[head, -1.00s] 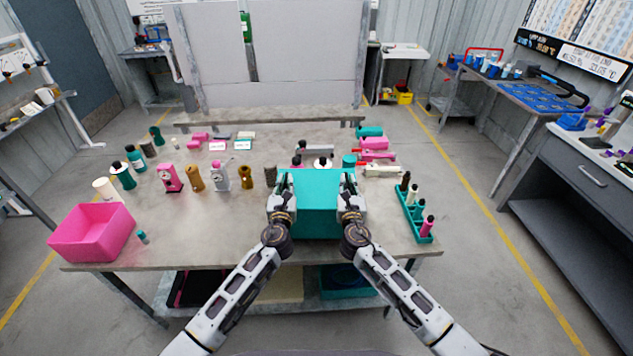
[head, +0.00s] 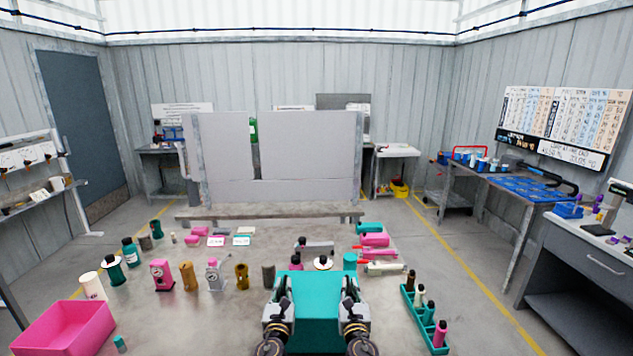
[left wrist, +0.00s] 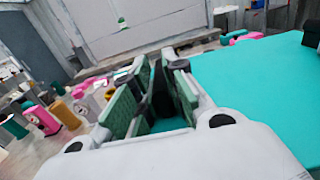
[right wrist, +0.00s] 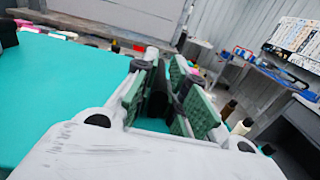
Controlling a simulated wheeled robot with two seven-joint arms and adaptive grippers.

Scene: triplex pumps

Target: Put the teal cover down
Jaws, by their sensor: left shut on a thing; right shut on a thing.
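The teal cover (head: 315,308) is a box-like piece with a flat top, held level between my two grippers at the front middle of the table (head: 215,313). My left gripper (head: 281,290) is shut on a dark handle at its left side. My right gripper (head: 350,290) is shut on a matching dark handle at its right side. The cover's top also shows in the left wrist view (left wrist: 255,95) and the right wrist view (right wrist: 60,90). Its underside is hidden, so I cannot tell whether it touches the table.
A pink bin (head: 62,330) stands at the front left. Several bottles and pump parts stand across the left and middle. A teal rack (head: 418,315) with small bottles is close on the right. Pink and teal parts (head: 375,240) lie behind it. Bare tabletop shows left of the cover.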

